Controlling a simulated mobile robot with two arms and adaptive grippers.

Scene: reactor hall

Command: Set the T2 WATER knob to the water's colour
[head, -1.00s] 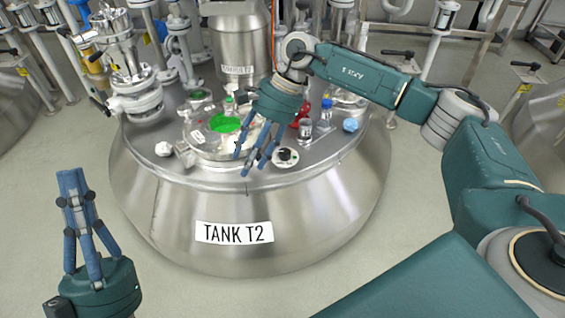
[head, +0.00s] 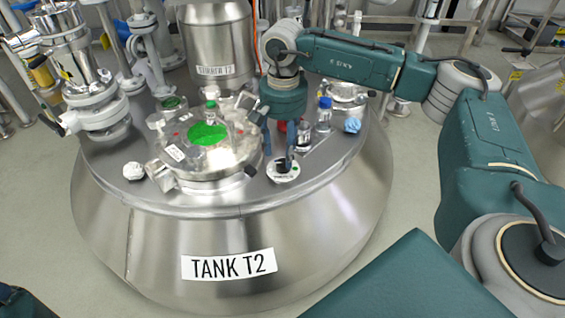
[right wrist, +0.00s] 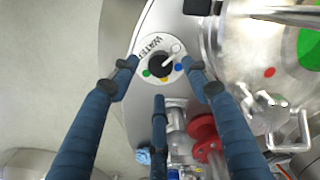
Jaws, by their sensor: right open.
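The T2 WATER knob (right wrist: 160,65) is black with a white pointer, on a round white dial plate on the tank top. In the right wrist view its pointer aims up and right, toward a white dot; green, yellow and blue dots also sit around it. The water in the tank's round window (head: 207,134) looks green. Only a teal corner of my left gripper (head: 18,303) shows, its fingers out of frame.
The steel tank T2 (head: 150,240) fills the middle. Left of the dial is the clamped window fitting. Bottles, one blue-capped (head: 324,114), and a crumpled blue item (head: 352,124) stand right of it. A crumpled white item (head: 133,171) lies at left.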

